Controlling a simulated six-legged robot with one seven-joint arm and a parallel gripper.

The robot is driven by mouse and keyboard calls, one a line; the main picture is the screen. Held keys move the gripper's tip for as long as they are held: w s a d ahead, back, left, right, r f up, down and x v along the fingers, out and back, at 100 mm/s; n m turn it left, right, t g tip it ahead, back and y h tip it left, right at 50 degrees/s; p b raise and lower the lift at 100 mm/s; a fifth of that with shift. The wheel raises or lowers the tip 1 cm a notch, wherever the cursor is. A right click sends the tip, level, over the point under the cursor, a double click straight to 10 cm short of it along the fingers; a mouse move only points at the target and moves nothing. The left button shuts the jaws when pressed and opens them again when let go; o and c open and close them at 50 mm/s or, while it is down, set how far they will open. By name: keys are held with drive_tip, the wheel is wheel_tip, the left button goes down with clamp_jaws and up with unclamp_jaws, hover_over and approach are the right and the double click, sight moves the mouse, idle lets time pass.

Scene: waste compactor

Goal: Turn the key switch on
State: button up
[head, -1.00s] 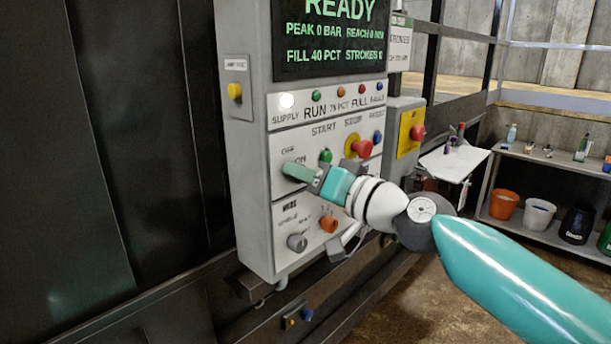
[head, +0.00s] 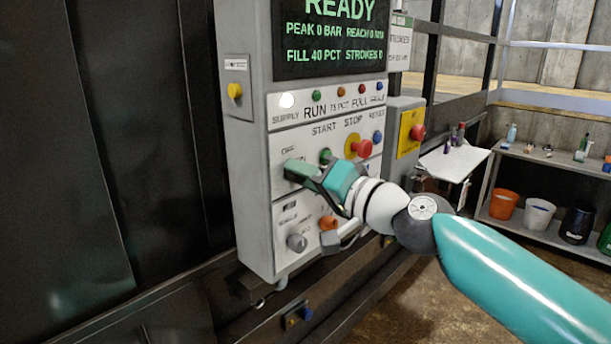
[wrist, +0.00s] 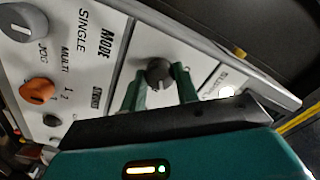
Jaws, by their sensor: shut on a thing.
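The key switch (wrist: 158,72) is a small dark round knob on the white control panel, seen in the wrist view. My gripper (wrist: 160,88) has its two green fingers on either side of it and is shut on it. In the head view, my gripper (head: 300,171) is rolled over at the panel beside the OFF label, and its fingers hide the switch and most of the ON label. The green START button (head: 325,156) is close behind the fingers. I cannot read the switch's exact angle.
The red STOP button (head: 362,148) sits right of START. The grey mode knob (head: 297,243) and an orange knob (head: 328,223) are below my gripper. The screen (head: 330,38) reads READY, and the white supply lamp (head: 286,100) is lit. A red emergency button (head: 417,132) is further right.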

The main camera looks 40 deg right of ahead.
drive_tip(key=o, duration=1)
drive_tip(key=shift+c, duration=0.2)
drive_tip(key=s, duration=1.3)
drive_tip(key=shift+s+d+f, duration=0.2)
drive_tip(key=shift+s+d, duration=0.1)
drive_tip(key=shift+s, duration=0.1)
